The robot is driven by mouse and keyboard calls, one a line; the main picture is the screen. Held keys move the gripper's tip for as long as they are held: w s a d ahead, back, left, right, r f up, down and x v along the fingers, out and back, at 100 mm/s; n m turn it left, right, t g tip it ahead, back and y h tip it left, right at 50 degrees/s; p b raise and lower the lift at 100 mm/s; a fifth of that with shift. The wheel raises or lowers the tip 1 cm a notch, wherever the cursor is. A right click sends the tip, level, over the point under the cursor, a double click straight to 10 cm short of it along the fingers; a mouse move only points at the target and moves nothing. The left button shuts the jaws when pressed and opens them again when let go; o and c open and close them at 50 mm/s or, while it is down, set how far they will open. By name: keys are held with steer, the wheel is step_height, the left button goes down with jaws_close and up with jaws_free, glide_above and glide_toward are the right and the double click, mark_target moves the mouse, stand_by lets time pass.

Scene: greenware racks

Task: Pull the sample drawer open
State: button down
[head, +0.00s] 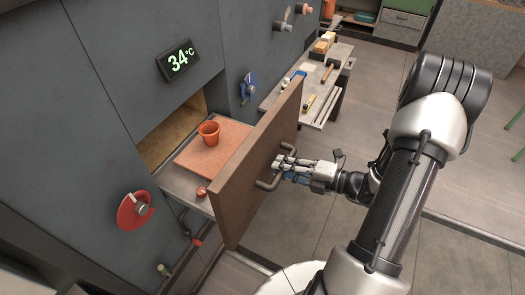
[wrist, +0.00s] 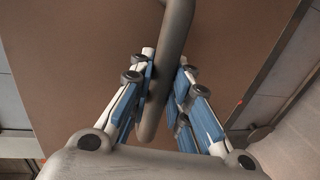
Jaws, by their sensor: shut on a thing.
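The sample drawer stands out from the dark wall, with its opening showing behind it. Its tall brown front panel (head: 240,192) faces my arm and also fills the back of the wrist view (wrist: 85,50). A grey bar handle (head: 264,185) is on the panel. My gripper (head: 281,167) is shut on this handle. In the wrist view, the handle (wrist: 176,35) runs between my blue-padded fingers (wrist: 160,88). Inside the drawer, an orange slab (head: 192,158) carries a small terracotta pot (head: 209,133). The drawer's far inner end is partly hidden.
A workbench (head: 336,60) with tools stands beyond the drawer. A red round fitting (head: 133,212) and a blue one (head: 248,88) stick out from the wall. A display (head: 177,60) reads 34 °C. Tiled floor (head: 305,222) is open on the panel's outer side.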

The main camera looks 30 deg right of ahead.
steer(key=shift+f+p+v, duration=0.2)
steer(key=shift+p+v, duration=0.05)
steer(key=shift+v, duration=0.65)
steer(key=shift+f+p+v, duration=0.2)
steer(key=shift+v, duration=0.7)
steer(key=shift+f+p+v, duration=0.15)
steer(key=shift+p+v, duration=0.1)
steer(key=shift+v, duration=0.7)
steer(key=shift+s, duration=0.1)
steer(key=c, duration=1.5)
jaws_free()
steer(key=shift+d, duration=0.1)
steer(key=v, duration=1.2)
